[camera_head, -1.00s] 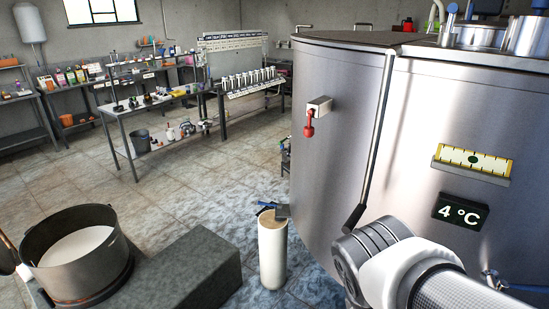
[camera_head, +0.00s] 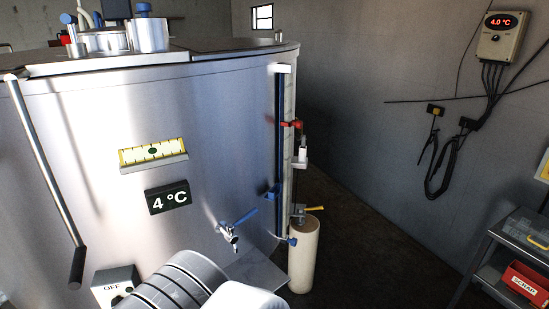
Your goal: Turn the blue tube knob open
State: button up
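The steel tank (camera_head: 90,130) fills the left and middle of the head view. At its right edge stands a vertical tube (camera_head: 281,150) with a dark blue strip. A small blue knob (camera_head: 291,241) sits at the tube's foot, beside a cream cylinder (camera_head: 303,262). A blue piece (camera_head: 273,193) sits partway up the tube. Separately, a tap with a blue lever (camera_head: 243,217) projects from the tank's front. I cannot tell how far any knob is turned. Part of my arm shows at the bottom; my gripper is not in view.
A red-handled valve (camera_head: 291,124) is high beside the tube, and a yellow lever (camera_head: 313,208) is above the cylinder. An OFF switch box (camera_head: 116,286) is low on the left. A cart (camera_head: 500,262) stands right. Dark floor (camera_head: 365,250) between is clear.

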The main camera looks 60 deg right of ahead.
aim_at(293, 242)
jog(key=z, duration=2)
